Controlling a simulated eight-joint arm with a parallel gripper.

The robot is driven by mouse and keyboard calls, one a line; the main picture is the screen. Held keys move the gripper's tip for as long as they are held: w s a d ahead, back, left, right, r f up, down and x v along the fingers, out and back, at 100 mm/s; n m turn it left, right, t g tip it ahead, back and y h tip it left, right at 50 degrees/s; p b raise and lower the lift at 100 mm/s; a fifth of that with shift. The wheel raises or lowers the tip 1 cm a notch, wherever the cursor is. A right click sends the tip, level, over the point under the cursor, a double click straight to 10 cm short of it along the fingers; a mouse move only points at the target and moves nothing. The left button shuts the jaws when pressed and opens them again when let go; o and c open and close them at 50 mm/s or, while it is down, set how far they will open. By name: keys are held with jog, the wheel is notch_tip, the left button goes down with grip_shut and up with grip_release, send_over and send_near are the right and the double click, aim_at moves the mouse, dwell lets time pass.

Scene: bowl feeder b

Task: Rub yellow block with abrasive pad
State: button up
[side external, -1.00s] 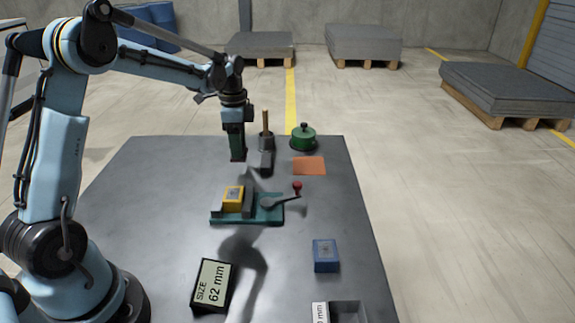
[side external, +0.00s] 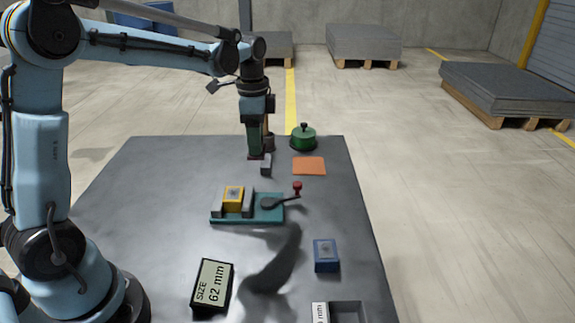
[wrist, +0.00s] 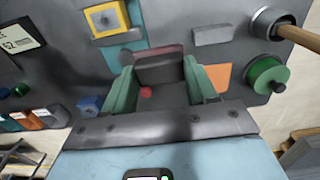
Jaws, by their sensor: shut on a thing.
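The yellow block (side external: 233,193) has a grey patch on top and sits in a teal fixture (side external: 266,213) between grey jaws. It also shows at the top of the wrist view (wrist: 107,20). My gripper (side external: 257,152) is behind and right of the fixture, apart from it, with its green fingers pointing down. In the wrist view, its fingers are shut on a dark grey and maroon pad (wrist: 160,68), which looks like the abrasive pad. In the side view the pad is mostly hidden, with only a thin dark red edge at the fingertips.
A grey block (side external: 266,164) lies close beside my gripper. Behind it are a cup with a wooden handle (wrist: 275,22) and a green lidded pot (side external: 303,138). An orange sheet (side external: 309,166), blue block (side external: 326,254) and size display (side external: 212,285) lie around. The fixture's red-knobbed lever (side external: 297,187) points right.

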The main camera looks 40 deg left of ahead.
jog(key=shift+c, duration=0.8)
jog(key=shift+s+d+r, duration=0.15)
jog(key=shift+s+r, duration=0.05)
jog(key=shift+s, duration=0.15)
jog(key=s+d+r, duration=0.2)
jog(key=s+d, duration=0.1)
jog(key=s, duration=0.7)
jog(key=shift+d+f, duration=0.15)
jog(key=shift+f, duration=4.1)
jog(key=shift+w+a, duration=0.55)
jog(key=shift+c, duration=0.4)
jog(key=shift+w+a, duration=1.45)
jog(key=shift+a, duration=0.05)
jog(key=shift+s+d, duration=1.95)
jog(key=shift+d, duration=0.05)
jog(key=shift+s+d+r, duration=0.1)
jog(key=shift+s+r, duration=0.05)
notch_tip(320, 180, up, 8)
